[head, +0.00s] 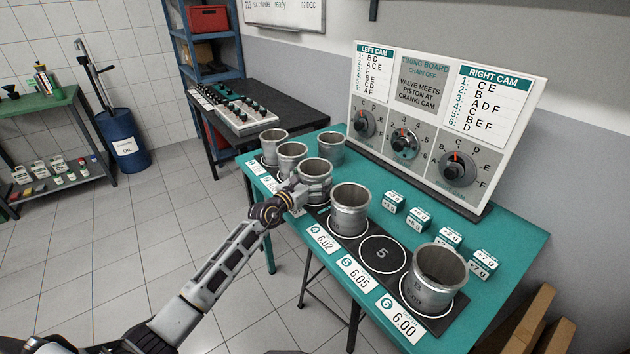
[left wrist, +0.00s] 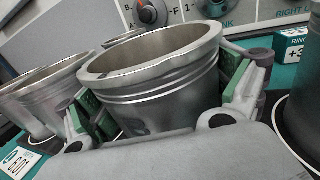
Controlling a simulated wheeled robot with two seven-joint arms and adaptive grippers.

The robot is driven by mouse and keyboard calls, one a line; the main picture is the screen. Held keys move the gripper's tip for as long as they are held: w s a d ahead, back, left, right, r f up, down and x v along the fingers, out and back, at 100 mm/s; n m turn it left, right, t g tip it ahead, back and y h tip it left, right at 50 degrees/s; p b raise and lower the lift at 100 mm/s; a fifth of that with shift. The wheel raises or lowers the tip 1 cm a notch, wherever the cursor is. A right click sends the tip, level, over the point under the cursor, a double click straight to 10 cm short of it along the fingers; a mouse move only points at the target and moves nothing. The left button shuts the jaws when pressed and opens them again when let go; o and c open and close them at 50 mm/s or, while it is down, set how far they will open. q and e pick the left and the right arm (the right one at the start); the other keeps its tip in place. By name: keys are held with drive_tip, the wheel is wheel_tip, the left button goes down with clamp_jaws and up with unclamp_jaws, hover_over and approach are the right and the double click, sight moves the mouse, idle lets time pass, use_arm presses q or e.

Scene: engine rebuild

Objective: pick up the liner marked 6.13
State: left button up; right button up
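My left gripper (head: 296,194) is at a grey metal liner (head: 315,171) in the row on the teal bench. In the left wrist view its green-padded fingers (left wrist: 165,100) stand on both sides of this liner (left wrist: 165,85), close to its wall. I cannot tell whether both pads press on it. The liner is upright; its marking is hidden or unreadable, and I read 6.13 nowhere. Other liners stand beside it: two behind left (head: 272,146) (head: 291,158), one at the back (head: 331,148), one to the right (head: 350,209), and one far right (head: 437,278). My right gripper is not in view.
Cards reading 6.02 (head: 322,239), 6.05 (head: 356,274) and 6.00 (head: 403,321) line the front edge. Seat 5 on the black mat (head: 382,254) is empty. Small ring boxes (head: 418,219) lie behind the row. A timing board (head: 440,120) stands at the back.

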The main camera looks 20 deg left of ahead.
use_arm(q)
drive_tip(key=c, duration=0.4)
drive_tip(key=shift+o, duration=0.2)
drive_tip(key=shift+r, duration=0.1)
drive_tip(key=shift+r+p, duration=0.3)
drive_tip(key=shift+r, duration=0.5)
wheel_tip(320, 180, up, 8)
drive_tip(key=p, duration=0.2)
drive_tip(key=shift+r, duration=0.2)
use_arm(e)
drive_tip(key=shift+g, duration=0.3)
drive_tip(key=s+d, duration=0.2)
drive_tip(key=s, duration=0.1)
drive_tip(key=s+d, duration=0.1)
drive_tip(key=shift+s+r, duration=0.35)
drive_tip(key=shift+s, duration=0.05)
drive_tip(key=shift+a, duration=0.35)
